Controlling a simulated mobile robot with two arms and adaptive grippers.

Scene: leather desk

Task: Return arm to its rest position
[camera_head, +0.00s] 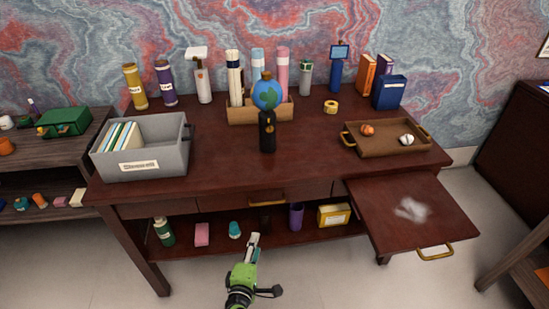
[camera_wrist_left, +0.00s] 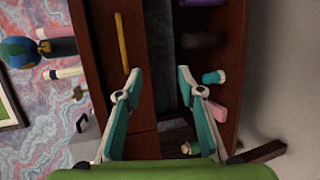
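My left gripper (camera_head: 253,243) is in front of the desk (camera_head: 215,145), at the height of its lower shelf in the head view. In the left wrist view my left gripper (camera_wrist_left: 159,72) has its two teal-and-white fingers spread wide, with nothing between them. The view past the fingers shows the desk's dark front, turned sideways, and its shelf. The green left arm (camera_head: 241,284) enters from the bottom of the head view. My right gripper does not show in either view.
A pull-out board (camera_head: 445,215) with a whitish smudge extends at the right. A grey bin (camera_head: 170,162), a globe (camera_head: 267,95) and a brown tray (camera_head: 372,145) stand on top. The shelf holds a pink block (camera_head: 202,234) and a purple cup (camera_head: 296,217). Floor in front looks clear.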

